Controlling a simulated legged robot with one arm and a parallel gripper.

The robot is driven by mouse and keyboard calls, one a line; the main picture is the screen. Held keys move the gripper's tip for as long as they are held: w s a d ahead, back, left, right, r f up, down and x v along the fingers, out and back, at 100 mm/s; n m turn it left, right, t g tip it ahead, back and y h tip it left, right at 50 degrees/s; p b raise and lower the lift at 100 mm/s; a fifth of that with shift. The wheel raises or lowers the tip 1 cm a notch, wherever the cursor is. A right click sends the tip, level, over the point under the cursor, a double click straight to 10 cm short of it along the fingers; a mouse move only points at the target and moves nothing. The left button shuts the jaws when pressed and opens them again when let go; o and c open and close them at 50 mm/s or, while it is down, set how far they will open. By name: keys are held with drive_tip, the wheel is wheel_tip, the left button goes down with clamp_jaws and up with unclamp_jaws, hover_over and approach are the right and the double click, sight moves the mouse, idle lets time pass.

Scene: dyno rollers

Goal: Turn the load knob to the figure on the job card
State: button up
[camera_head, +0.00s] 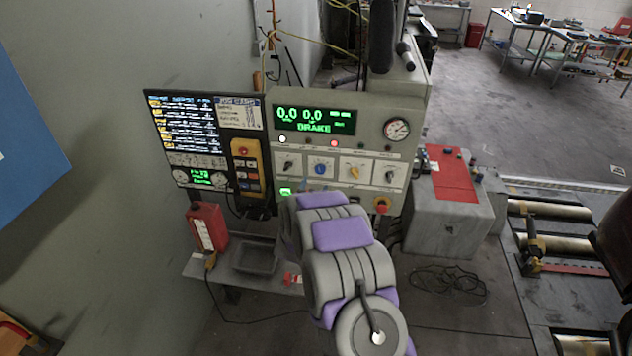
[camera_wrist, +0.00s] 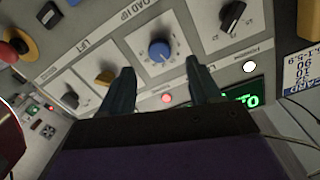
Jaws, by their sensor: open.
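The blue load knob (camera_head: 320,168) is on a white plate in the row of knobs on the grey control panel. In the wrist view the blue knob (camera_wrist: 160,51) shows under tilted "LOAD HP" lettering, with a ring of scale marks. My gripper (camera_wrist: 160,67) is open. Its two dark fingers stand on either side of the knob in the picture, with gaps; whether they reach its depth, I cannot tell. The white job card (camera_head: 240,113) is at the upper right of the dark screen. It also shows at the right of the wrist view (camera_wrist: 301,76), but its figures are not surely readable.
A black knob (camera_wrist: 232,14) and a yellow knob (camera_wrist: 105,78) flank the blue one. A green display (camera_head: 313,118) and a gauge (camera_head: 396,129) are above the knobs. A yellow pendant (camera_head: 246,160) hangs at the left. A red mushroom button (camera_head: 382,204) is low on the right.

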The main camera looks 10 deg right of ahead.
drive_tip(key=v, duration=1)
drive_tip(key=shift+s+b, duration=0.15)
drive_tip(key=shift+b, duration=0.2)
drive_tip(key=shift+a, duration=0.1)
drive_tip(key=s+a+n+g+y+b, duration=0.3)
drive_tip(key=s+g+y, duration=0.1)
drive_tip(key=s, duration=0.3)
drive_tip(key=s+a+n+g+y+b, duration=0.25)
drive_tip(key=s+g+y+b, duration=0.2)
drive_tip(key=s, duration=0.25)
drive_tip(key=s+d+g+b, duration=0.1)
drive_tip(key=s+d+g, duration=0.2)
drive_tip(key=s, duration=0.9)
drive_tip(key=s+d+n+g+h+b, duration=0.1)
drive_tip(key=s+d, duration=0.4)
drive_tip(key=s, duration=0.7)
drive_tip(key=s+d+n+g+h+b, duration=0.1)
drive_tip(key=s+d+g, duration=0.3)
drive_tip(key=s, duration=0.7)
drive_tip(key=shift+s+r+g+b, duration=0.2)
drive_tip(key=shift+s+g+b, duration=0.2)
drive_tip(key=shift+g+b, duration=0.5)
drive_tip(key=shift+a+h, duration=0.1)
drive_tip(key=shift+h, duration=0.15)
